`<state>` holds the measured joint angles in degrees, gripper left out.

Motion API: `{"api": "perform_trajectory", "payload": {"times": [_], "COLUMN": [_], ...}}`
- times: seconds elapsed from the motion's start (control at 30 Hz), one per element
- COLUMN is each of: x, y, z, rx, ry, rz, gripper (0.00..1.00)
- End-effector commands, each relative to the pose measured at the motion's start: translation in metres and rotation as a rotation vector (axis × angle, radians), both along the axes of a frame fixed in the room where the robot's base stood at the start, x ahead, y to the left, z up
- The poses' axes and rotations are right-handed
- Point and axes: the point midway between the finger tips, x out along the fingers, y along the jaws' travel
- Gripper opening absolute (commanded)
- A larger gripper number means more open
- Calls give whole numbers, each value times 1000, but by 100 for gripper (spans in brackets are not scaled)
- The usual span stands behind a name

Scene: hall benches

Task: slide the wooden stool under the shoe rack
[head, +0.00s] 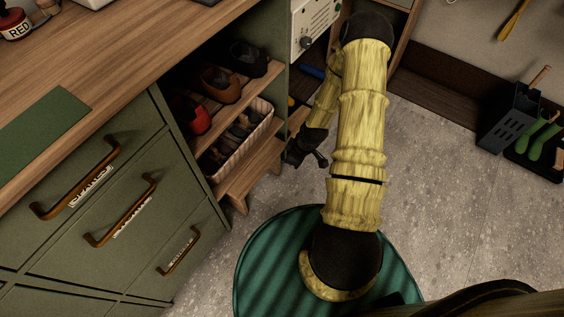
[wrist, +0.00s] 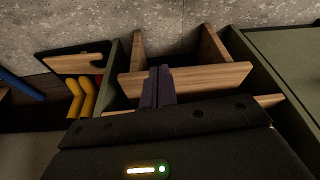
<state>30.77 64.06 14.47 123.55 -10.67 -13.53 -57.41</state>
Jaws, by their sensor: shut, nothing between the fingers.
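The wooden stool (head: 251,172) stands low at the front of the cabinet bay, below the shoe rack (head: 232,100). Part of it is under the rack and its front end sticks out; one leg shows at its near corner. My gripper (wrist: 157,88) is shut and empty. In the wrist view its dark fingers overlap the pale edge board of the stool (wrist: 205,78), with two legs beyond; I cannot tell if they touch. In the head view my black hand (head: 303,150) is low, just right of the stool. The stool's far end is hidden.
Shoes stand on the rack shelves, with a basket (head: 229,151) on the lower one. Green drawers (head: 100,222) flank the bay on the left. A round green-striped thing (head: 262,262) is near me. Dark bins (head: 508,118) stand at the right wall. The floor (head: 440,220) between is clear.

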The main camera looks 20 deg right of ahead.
Motion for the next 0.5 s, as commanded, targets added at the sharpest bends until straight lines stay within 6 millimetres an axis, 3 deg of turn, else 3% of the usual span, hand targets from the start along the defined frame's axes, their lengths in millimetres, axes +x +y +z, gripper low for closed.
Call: {"api": "perform_trajectory", "payload": {"times": [0.5], "x": [17], "y": [17], "z": [-83], "rx": [1], "ry": [2], "rz": [1], "gripper": [0]}}
